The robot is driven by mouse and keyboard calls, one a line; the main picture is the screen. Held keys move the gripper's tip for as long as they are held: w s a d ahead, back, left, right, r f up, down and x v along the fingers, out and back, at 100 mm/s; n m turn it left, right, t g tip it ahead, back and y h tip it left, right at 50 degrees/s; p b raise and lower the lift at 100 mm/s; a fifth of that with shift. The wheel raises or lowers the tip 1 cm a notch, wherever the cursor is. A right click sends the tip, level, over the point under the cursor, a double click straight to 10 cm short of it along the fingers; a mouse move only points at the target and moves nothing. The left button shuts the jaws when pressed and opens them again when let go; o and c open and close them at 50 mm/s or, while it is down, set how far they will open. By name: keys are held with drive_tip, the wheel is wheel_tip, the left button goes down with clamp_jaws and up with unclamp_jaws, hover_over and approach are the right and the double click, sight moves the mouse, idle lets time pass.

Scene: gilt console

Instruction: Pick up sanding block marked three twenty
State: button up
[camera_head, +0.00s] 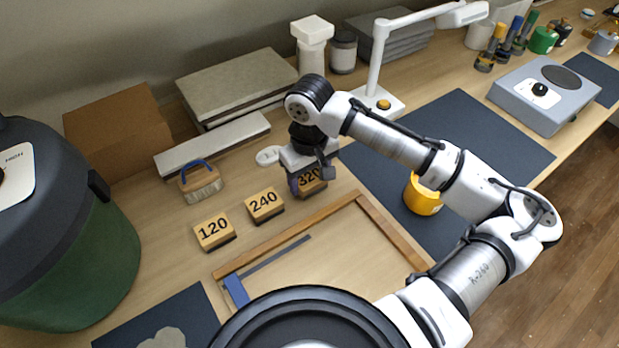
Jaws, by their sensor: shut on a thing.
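The sanding block marked 320 (311,184) is a small wooden block with dark digits and a dark underside. It is at the right end of a row of three blocks. My gripper (309,180) points down over it and is shut on it, with fingers at its sides covering part of the block. I cannot tell whether the block touches the table. The block marked 240 (265,205) lies to its left, and the block marked 120 (214,231) lies farther left and nearer.
A wooden frame (290,222) lies just in front of the blocks. A brush with a blue handle (200,184) and a long pale bar (213,145) lie behind. A yellow cup (422,196) stands right on a dark mat (500,150). A white lamp (377,60) stands behind my arm.

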sight(311, 177)
wheel_tip(311, 177, up, 20)
drive_tip(key=b, duration=0.1)
idle(0.5)
drive_tip(key=o, duration=0.4)
drive_tip(key=c, duration=0.3)
drive_tip(key=shift+f, duration=0.15)
drive_tip(key=shift+d, duration=0.1)
